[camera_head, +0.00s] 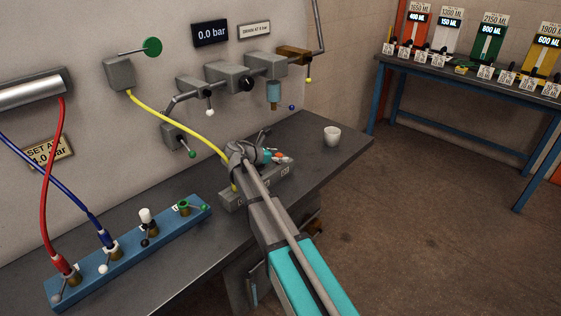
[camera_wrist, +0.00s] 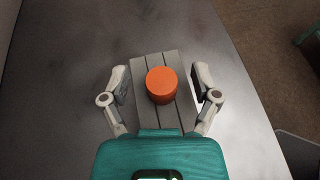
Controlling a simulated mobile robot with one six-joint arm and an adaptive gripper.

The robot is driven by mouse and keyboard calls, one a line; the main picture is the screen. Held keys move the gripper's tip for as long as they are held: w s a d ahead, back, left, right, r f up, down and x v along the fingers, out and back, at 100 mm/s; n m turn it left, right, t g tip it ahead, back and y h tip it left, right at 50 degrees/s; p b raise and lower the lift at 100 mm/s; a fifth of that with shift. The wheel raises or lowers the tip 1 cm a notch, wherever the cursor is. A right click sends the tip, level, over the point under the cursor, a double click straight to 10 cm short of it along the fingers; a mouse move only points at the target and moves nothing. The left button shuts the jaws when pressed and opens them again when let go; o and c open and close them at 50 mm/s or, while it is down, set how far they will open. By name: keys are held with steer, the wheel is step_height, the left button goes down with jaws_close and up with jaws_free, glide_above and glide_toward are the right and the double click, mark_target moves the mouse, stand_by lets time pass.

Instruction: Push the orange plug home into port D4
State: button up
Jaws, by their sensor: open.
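The orange plug (camera_wrist: 161,85) shows from above in the wrist view as a round orange cap over a grey grooved block (camera_wrist: 148,117). My gripper (camera_wrist: 161,77) is open, one finger to the left of the plug and one to the right, with gaps on both sides. In the head view my gripper (camera_head: 262,152) is above the bench, at the grey block (camera_head: 234,203), and hides much of it. A small orange patch shows beside the fingers there. The port label D4 is not legible, and I cannot tell how deep the plug sits.
A yellow hose (camera_head: 178,122) runs from a wall box down behind my gripper. A blue manifold (camera_head: 130,252) with red and blue hoses stands at left. A white cup (camera_head: 332,136) stands on the dark bench (camera_head: 318,160) at right. Pipework and valves line the wall.

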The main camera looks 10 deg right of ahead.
steer(key=c, duration=1)
steer(key=shift+r, duration=0.15)
steer(key=shift+c, duration=0.2)
step_height(320, 180, up, 10)
steer(key=p, duration=1)
stand_by(0.6)
